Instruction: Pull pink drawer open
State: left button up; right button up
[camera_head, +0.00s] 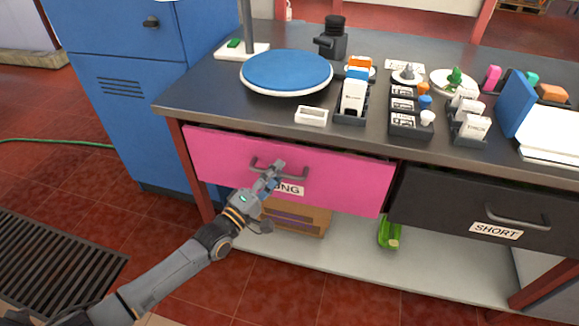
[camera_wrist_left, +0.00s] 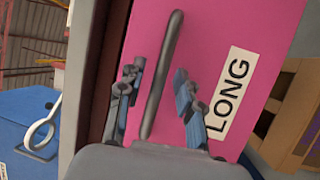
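The pink drawer (camera_head: 350,185) is at the left of the workbench front, with a grey bar handle (camera_head: 297,176) and a label ending in "NG". In the left wrist view its label (camera_wrist_left: 229,94) reads "LONG". The front looks roughly in line with the bench front; I cannot tell if it stands slightly out. In the left wrist view, the fingers are apart, one on each side of the handle bar (camera_wrist_left: 162,75), with visible gaps. My right gripper is not in view.
A black drawer (camera_head: 440,205) labelled "SHORT" is to the right. Below is a shelf (camera_head: 340,260) with a wooden box (camera_head: 310,222) and a green item (camera_head: 389,233). A blue cabinet (camera_head: 130,90) stands at left. The bench top holds a blue turntable (camera_head: 287,72) and several trays.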

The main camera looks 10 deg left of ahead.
pick_arm(q)
jog(key=shift+w, duration=0.15)
jog(key=shift+r, duration=0.1)
grip_shut()
dwell(0.3)
